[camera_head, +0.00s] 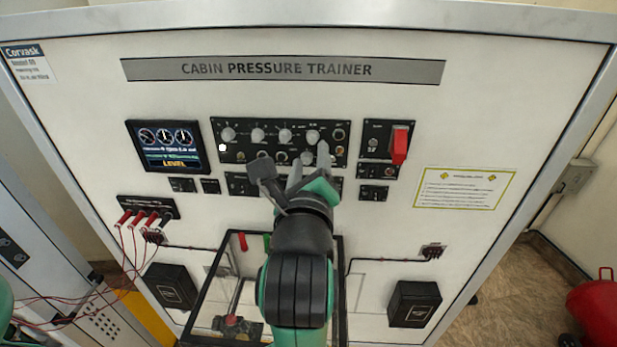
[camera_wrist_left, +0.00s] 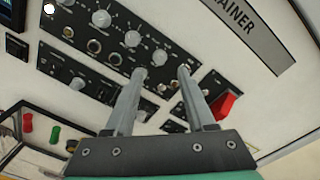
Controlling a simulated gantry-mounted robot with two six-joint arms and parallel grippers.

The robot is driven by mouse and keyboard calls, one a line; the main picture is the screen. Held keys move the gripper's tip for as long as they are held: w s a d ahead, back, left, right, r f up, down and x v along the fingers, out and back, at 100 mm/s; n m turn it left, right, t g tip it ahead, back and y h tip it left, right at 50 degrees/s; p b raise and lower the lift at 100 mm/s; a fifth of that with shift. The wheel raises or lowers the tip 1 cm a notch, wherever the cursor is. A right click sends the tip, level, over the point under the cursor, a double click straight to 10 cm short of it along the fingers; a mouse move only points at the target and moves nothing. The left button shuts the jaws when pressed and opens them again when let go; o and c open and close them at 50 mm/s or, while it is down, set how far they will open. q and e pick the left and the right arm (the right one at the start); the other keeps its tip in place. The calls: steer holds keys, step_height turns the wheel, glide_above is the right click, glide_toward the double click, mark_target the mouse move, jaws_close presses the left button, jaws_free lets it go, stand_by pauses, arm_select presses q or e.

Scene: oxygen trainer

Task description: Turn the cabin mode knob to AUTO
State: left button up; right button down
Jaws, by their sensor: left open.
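The instrument panel (camera_head: 245,150) carries a row of light grey round knobs; its labels are too small to read, so I cannot tell which knob is the cabin mode one. The rightmost knob of the upper row (camera_head: 312,137) also shows in the left wrist view (camera_wrist_left: 160,57), just beyond the gap between my fingers. My left gripper (camera_head: 310,158) is open and empty in front of the right part of this panel. In the left wrist view its fingertips (camera_wrist_left: 162,72) stand either side of the gap below that knob. The arm hides parts of the lower panels. My right gripper is not in view.
A red guarded switch (camera_head: 400,145) juts out right of the knob panel, close to the right finger in the wrist view. A display (camera_head: 166,146) is at the left. Red plugs with cables (camera_head: 138,218) hang lower left. The board right of the switch is flat.

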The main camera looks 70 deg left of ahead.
arm_select(q)
steer(key=v, duration=0.4)
steer(key=shift+s+d+b, duration=0.2)
steer(key=shift+d+b, duration=0.1)
